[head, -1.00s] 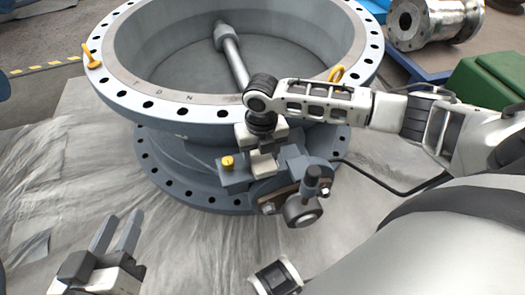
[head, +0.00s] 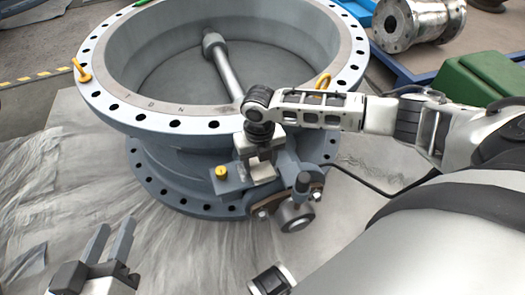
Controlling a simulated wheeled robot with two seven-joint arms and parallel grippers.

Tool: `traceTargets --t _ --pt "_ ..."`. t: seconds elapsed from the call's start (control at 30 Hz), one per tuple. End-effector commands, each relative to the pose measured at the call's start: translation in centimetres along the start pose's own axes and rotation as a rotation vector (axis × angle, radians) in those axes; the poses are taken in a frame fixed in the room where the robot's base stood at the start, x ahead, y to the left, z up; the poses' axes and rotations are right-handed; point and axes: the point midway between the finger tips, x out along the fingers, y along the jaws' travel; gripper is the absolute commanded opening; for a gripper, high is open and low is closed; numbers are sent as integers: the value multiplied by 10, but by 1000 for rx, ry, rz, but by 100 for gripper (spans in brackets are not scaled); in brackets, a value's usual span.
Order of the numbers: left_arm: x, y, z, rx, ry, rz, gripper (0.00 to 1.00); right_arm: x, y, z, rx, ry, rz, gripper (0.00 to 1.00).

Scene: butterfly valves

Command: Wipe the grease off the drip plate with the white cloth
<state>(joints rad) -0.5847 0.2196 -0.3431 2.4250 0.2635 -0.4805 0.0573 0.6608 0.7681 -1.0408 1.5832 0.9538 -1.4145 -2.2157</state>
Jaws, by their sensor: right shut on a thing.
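The big blue-grey butterfly valve (head: 130,118) lies flat, its bore facing up. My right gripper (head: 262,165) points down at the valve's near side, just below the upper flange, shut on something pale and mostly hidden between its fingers. I cannot tell for sure that this is the white cloth. A blue-grey plate (head: 228,186) with a yellow knob (head: 221,171) sits directly left of these fingers; I cannot tell whether it is the drip plate. No grease can be made out. My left gripper (head: 109,242) is open and empty at the lower left, over the sheet.
A crumpled grey sheet (head: 60,185) covers the floor around the valve. A round grey fitting (head: 294,216) juts out right of my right gripper, with a black cable (head: 375,182) nearby. A green box (head: 485,78) and a metal pipe piece (head: 420,22) stand at upper right.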

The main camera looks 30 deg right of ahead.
Motion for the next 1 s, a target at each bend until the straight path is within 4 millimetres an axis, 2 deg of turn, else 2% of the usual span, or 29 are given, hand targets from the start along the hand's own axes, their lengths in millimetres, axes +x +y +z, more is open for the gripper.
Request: traceTargets --t 0.53,1.0 --pt "-2 3 -9 0 0 0 36 -1 20 -1 -1 2 1 35" --pt "-4 5 -16 0 0 0 36 3 3 -1 0 2 -2 35"
